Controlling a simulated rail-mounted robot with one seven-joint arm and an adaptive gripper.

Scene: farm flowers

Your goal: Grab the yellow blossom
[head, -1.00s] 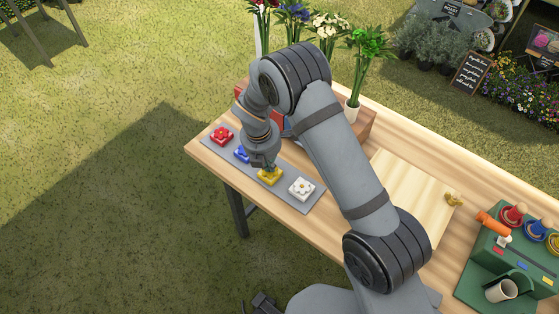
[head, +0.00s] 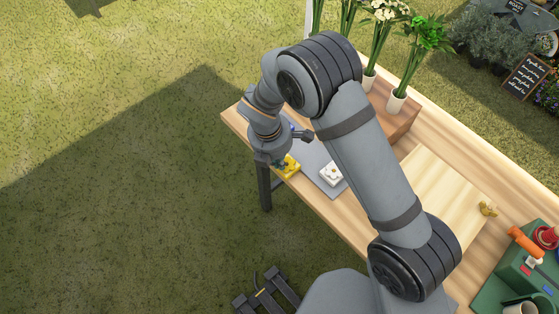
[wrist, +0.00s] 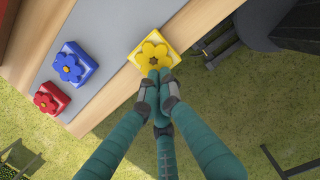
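The yellow blossom (wrist: 155,51) is a yellow flower with a dark centre on a square yellow base. In the wrist view it overlaps the bare wood strip between the grey mat and the table's front edge. I cannot tell whether it is raised. In the head view the yellow blossom (head: 289,167) shows partly beneath my gripper. My gripper (wrist: 161,76) points at it with its fingers close together, the tips over its lower petals. I cannot tell whether a petal is between them. In the head view my wrist hides most of the fingers.
The grey mat (wrist: 112,62) carries a blue blossom (wrist: 72,66), a red blossom (wrist: 49,99) and a white blossom (head: 332,174). Vases of flowers stand on a wooden box (head: 402,118) behind. A green stand (head: 515,278) is at the right. Grass lies beyond the front edge.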

